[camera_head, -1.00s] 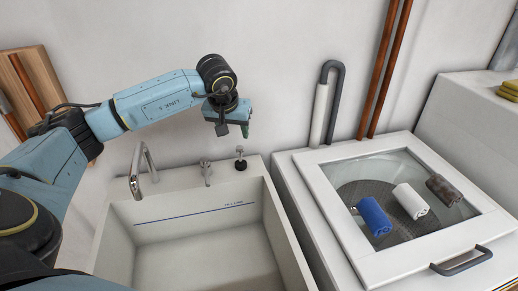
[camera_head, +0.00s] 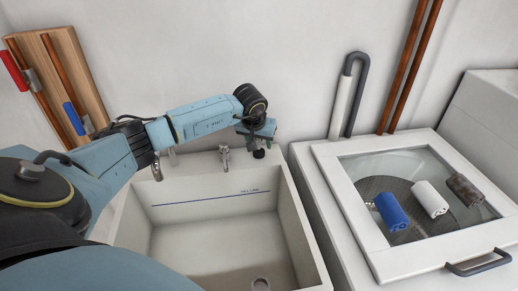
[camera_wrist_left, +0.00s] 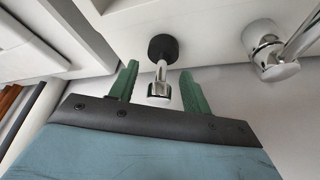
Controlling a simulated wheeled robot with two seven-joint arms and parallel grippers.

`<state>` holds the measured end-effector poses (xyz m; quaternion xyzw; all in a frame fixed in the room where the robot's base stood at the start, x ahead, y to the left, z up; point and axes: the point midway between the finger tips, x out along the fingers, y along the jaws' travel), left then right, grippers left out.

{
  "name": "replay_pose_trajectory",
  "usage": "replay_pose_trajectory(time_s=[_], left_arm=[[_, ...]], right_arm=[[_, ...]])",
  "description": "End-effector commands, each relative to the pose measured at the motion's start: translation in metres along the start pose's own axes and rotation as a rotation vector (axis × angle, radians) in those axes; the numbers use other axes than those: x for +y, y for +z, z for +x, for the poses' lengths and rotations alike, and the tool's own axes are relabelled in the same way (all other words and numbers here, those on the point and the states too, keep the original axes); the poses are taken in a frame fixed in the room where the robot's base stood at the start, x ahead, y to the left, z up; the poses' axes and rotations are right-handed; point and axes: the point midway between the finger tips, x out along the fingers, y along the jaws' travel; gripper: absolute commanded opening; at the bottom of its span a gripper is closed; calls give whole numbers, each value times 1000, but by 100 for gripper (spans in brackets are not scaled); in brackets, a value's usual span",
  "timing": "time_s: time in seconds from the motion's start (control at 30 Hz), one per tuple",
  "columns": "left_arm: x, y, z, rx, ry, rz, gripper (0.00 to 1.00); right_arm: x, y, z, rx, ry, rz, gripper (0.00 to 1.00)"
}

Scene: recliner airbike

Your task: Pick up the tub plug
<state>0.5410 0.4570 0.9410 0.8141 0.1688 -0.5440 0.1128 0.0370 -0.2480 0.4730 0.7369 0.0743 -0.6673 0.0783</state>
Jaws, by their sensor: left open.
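The tub plug, a black rubber stopper with a chrome stem and knob, stands on the back ledge of the tub. In the head view only its dark lower part (camera_head: 259,154) shows, just under my left gripper (camera_head: 258,138). In the left wrist view the plug (camera_wrist_left: 163,47) is clear, its chrome knob pointing towards the gripper. The green fingers of my left gripper (camera_wrist_left: 160,74) are open, one on each side of the chrome stem and knob, with gaps on both sides. My right gripper is not in view.
The white tub (camera_head: 294,226) is empty, with a drain at the bottom. A chrome tap (camera_head: 224,157) stands on the ledge left of the plug. To the right is a glass-lidded washer (camera_head: 330,166) with rolled towels on top. The wall is close behind the ledge.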

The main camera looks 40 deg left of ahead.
Motion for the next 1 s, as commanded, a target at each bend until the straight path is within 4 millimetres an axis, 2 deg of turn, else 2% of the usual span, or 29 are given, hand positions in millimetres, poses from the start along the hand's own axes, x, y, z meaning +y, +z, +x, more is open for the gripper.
replay_pose_trajectory(time_s=[0.23, 0.27, 0.6, 0.87, 1.0], left_arm=[[0, 0, 2, 0, 0, 1, 48], [0, 0, 2, 0, 0, 1, 46], [0, 0, 2, 0, 0, 0, 1], [0, -1, 0, 1, 0, 0, 0], [-1, -8, -14, 3, 0, 1, 0]], right_arm=[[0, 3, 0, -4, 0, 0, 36], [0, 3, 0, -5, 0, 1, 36], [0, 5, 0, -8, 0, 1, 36], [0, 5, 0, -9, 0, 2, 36], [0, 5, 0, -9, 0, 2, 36]])
